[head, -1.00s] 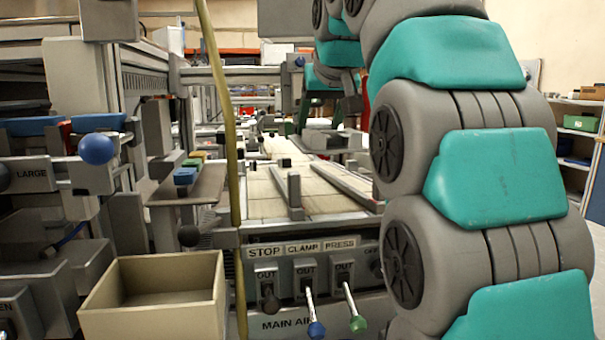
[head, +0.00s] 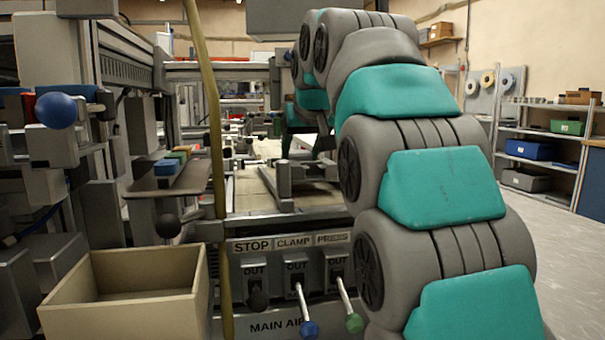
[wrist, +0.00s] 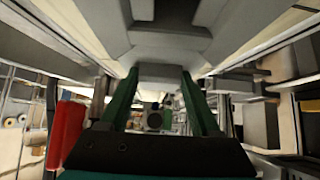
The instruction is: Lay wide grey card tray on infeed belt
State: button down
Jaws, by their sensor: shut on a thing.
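My gripper (wrist: 160,80) shows in the wrist view as two dark green fingers, shut on a grey piece between their tips. I take this piece to be part of the wide grey card tray (wrist: 160,71); its full outline cannot be made out. In the head view my arm reaches forward over the machine, and its links hide part of the work area. The pale infeed belt (head: 248,192) lies behind the control panel, with grey metal rails over it. Whether the tray touches the belt cannot be told.
An open beige bin (head: 130,300) stands front left. The STOP, CLAMP and PRESS panel (head: 290,270) has levers with blue and green knobs. A yellowish upright pole (head: 213,130) crosses the view. Shelves (head: 545,150) stand at right, beside open floor.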

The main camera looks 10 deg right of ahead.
jog(key=shift+f, duration=0.95)
jog(key=shift+b, duration=0.3)
jog(key=shift+f, duration=0.2)
jog(key=shift+c, duration=0.5)
grip_release()
jog(key=shift+r, duration=0.15)
jog(key=shift+s+r, duration=0.1)
jog(key=shift+r, duration=0.1)
jog(key=v, duration=1.1)
jog(key=shift+s+r+p, duration=0.2)
jog(key=shift+s+p, duration=0.1)
jog(key=shift+p, duration=0.05)
